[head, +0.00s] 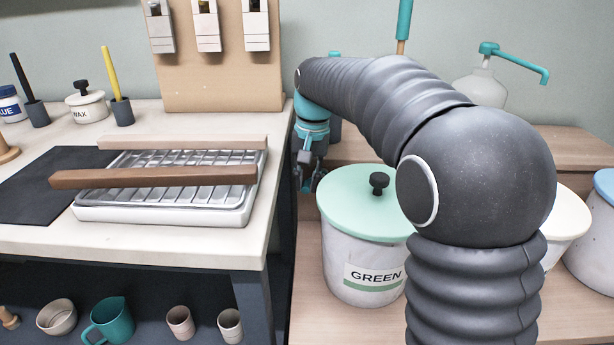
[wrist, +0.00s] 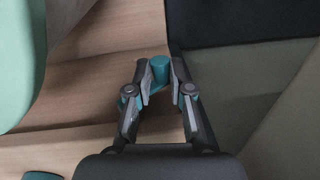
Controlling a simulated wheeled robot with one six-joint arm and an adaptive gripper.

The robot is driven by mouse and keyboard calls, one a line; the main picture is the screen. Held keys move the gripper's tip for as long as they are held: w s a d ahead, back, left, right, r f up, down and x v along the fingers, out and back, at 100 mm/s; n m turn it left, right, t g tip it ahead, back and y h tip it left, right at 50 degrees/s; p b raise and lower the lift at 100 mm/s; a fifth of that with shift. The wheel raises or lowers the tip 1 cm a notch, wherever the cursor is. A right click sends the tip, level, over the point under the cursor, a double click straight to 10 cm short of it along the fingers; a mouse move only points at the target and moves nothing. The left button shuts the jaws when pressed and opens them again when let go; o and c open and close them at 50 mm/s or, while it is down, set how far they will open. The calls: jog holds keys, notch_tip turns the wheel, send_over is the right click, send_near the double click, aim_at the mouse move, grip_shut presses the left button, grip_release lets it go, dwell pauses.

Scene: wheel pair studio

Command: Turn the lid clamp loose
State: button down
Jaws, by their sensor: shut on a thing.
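My gripper (head: 306,184) points down in the gap between the worktable and the left side of the green-labelled bucket (head: 362,252). In the wrist view my gripper (wrist: 159,78) is shut on a small teal round-ended piece (wrist: 159,66), which I take to be the lid clamp. Only its rounded end shows between the fingertips; the rest is hidden. The bucket's mint lid (head: 345,195), with a dark knob, lies flat on its rim, to the right of my gripper. Part of this lid (wrist: 18,60) shows at the left in the wrist view.
The worktable (head: 150,240) stands close at the left, holding a white tray (head: 150,213) with a metal rack and a brown bar (head: 150,177). Wooden shelving (head: 310,300) lies below my gripper. A white pump bottle (head: 480,88) stands behind my arm.

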jog(key=c, duration=1)
grip_release()
jog(key=shift+c, duration=0.2)
jog(key=shift+r, duration=0.15)
notch_tip(320, 180, up, 12)
jog(key=d, duration=0.1)
jog(key=shift+s, duration=0.15)
